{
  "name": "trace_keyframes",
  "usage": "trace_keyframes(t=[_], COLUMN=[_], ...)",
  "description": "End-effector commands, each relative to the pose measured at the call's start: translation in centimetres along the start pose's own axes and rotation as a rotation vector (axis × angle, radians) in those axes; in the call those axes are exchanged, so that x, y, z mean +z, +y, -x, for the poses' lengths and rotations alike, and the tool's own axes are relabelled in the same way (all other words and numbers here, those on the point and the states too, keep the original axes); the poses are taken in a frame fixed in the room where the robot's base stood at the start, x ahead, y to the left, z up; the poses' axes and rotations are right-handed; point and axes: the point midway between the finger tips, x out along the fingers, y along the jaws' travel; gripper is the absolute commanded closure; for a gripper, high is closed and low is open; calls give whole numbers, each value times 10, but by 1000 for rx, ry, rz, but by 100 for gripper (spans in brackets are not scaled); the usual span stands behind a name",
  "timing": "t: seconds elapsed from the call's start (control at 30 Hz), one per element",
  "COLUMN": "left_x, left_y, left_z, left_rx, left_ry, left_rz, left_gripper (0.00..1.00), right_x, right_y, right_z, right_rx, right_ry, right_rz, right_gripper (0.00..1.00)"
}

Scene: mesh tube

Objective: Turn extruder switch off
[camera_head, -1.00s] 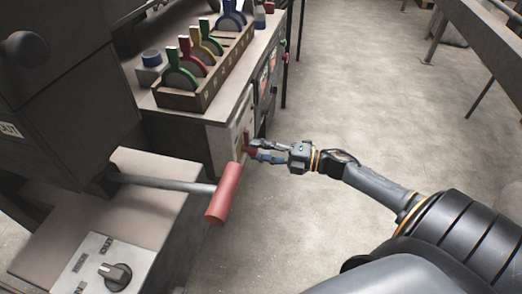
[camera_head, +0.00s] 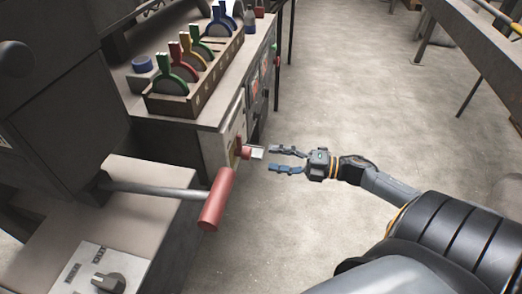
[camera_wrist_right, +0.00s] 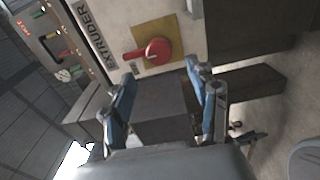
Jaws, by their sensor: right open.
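The extruder switch is a red rotary knob with a lever (camera_wrist_right: 157,50) on a yellow plate (camera_wrist_right: 172,28), beside a label reading EXTRUDER (camera_wrist_right: 96,36). In the right wrist view its lever points left, towards the label. In the head view the switch (camera_head: 243,152) shows small on the front of the cabinet. My right gripper (camera_head: 271,160) is open and empty, a little to the right of the switch and apart from it. Its two blue-grey fingers (camera_wrist_right: 163,98) spread wide in the wrist view, with the switch beyond them. My left gripper is out of view.
A long red-handled lever (camera_head: 217,199) sticks out left of the gripper. A wooden rack (camera_head: 200,89) of coloured levers stands on the cabinet. A grey box with a black knob (camera_head: 108,283) is at lower left. Open floor (camera_head: 330,105) lies to the right.

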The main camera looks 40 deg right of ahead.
Motion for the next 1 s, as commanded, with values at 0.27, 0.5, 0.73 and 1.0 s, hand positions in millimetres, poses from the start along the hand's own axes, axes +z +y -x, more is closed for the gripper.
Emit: trace_keyframes(t=[0.27,0.5,0.73,1.0], left_x=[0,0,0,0], left_y=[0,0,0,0], left_z=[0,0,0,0], left_rx=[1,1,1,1], left_ry=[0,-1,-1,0], left_rz=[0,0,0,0], left_gripper=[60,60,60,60], right_x=[0,0,0,0], right_y=[-1,0,0,-1], right_z=[45,52,52,52], right_rx=[-2,0,0,0], right_ry=[-1,0,0,-4], right_rz=[-2,0,0,-4], right_gripper=[41,41,41,41])
